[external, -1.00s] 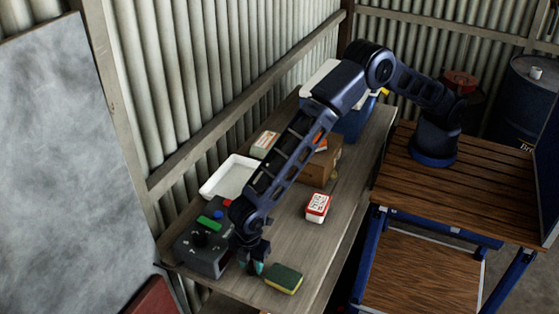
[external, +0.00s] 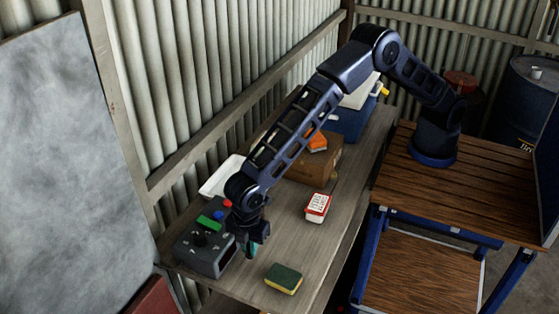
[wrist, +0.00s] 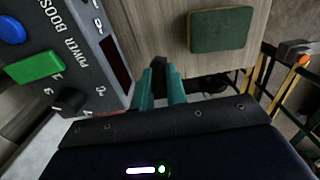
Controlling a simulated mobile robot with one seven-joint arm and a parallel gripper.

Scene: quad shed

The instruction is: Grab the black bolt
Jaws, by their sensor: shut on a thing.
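My gripper (external: 250,252) hangs pointing down over the near end of the wooden bench, between the grey control box and the sponge. In the wrist view its two teal fingers (wrist: 160,72) are close together. A small dark piece, the black bolt (wrist: 160,62), shows between the fingertips, and the fingers are shut on it. Most of the bolt is hidden by the fingers. In the external view I cannot make the bolt out.
The grey control box (external: 213,256) with coloured buttons stands close left of my gripper. A green and yellow sponge (external: 284,279) lies to the right. A red and white box (external: 317,208), brown carton (external: 311,172) and white tray (external: 220,181) stand farther back. Bare bench lies between.

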